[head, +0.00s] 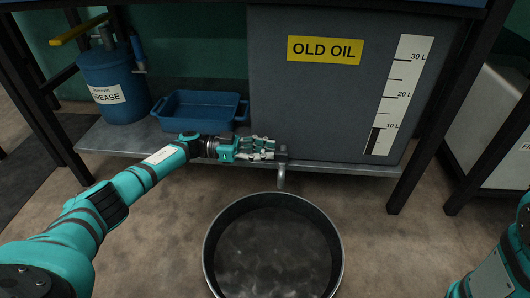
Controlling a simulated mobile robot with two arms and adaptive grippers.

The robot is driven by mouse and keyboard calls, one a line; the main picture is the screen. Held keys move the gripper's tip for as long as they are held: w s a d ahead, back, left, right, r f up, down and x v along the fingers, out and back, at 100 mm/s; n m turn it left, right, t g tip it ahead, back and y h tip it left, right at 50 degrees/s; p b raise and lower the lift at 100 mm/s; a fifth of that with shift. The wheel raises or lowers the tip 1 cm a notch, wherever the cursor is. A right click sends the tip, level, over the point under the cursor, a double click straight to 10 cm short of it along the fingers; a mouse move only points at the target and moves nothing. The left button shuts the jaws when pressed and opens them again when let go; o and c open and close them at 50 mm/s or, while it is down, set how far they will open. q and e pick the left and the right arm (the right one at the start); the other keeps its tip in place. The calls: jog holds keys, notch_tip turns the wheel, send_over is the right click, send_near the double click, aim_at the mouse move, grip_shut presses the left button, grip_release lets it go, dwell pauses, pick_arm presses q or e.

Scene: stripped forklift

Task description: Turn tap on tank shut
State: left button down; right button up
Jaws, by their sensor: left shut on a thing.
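The tank (310,105) is a large grey box with a yellow "OLD OIL" label, standing on a low metal shelf. The tap (282,170) sticks out low on its front, with its spout pointing down over the shelf edge. My left gripper (272,150) reaches in from the left and is shut at the tap's top, where the handle would be. The fingers hide most of the handle, so its angle cannot be told. My right arm (500,270) shows at the lower right edge; its gripper is out of view.
A round black pan (334,256) with dark liquid stands on the floor below the spout. A blue tray (200,123) and a blue grease drum (113,90) stand on the shelf at left. A dark frame leg (420,165) stands right of the tank.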

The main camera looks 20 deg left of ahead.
pick_arm(q)
jog(key=c, duration=1.2)
grip_release()
jog(key=shift+w+d, duration=0.1)
jog(key=shift+c, duration=0.2)
jog(key=v, duration=1.2)
